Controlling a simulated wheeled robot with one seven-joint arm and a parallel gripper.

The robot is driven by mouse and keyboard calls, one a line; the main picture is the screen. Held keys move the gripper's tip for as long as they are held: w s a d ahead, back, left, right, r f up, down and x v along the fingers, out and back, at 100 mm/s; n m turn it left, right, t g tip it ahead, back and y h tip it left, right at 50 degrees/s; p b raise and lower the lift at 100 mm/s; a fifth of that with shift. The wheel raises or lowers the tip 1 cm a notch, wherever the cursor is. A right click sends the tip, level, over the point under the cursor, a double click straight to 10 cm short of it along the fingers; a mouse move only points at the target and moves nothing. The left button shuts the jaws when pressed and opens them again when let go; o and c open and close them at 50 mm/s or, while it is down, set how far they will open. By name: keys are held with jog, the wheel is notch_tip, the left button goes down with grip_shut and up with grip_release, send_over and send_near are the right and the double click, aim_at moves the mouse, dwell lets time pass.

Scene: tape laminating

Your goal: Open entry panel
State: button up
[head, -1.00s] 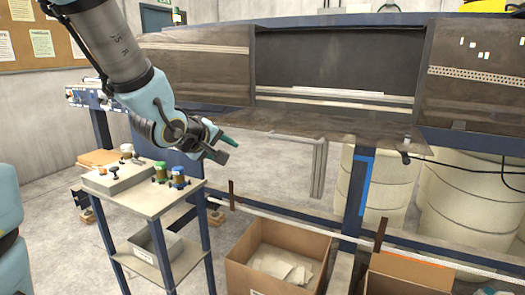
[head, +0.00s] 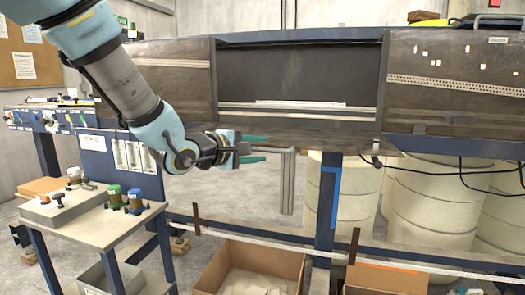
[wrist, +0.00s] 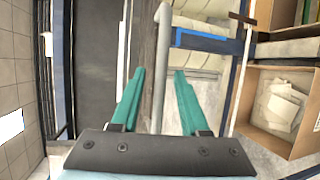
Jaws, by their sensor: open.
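The brown entry panel (head: 300,137) juts outward below the dark opening (head: 297,75) in the middle of the machine. Its surface shows nearly edge-on in the head view. A grey bent-bar handle (head: 288,178) hangs below the panel. My gripper (head: 263,150) is open and empty, with teal fingers pointing right, just left of the handle's upper part. In the wrist view the handle (wrist: 161,70) runs up the picture in line with the gap between the fingertips (wrist: 159,72). I see no contact, and the exact depth between them is unclear.
A cart (head: 95,228) with jars and a control box stands at lower left. Open cardboard boxes (head: 225,262) sit under the machine frame. A blue post (head: 325,205) and pale barrels (head: 430,215) stand right of the handle. A black cable hangs at right.

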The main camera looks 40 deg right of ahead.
jog(key=shift+x, duration=1.15)
jog(key=c, duration=0.7)
jog(key=shift+s+f, duration=0.1)
jog(key=shift+f, duration=0.05)
grip_shut()
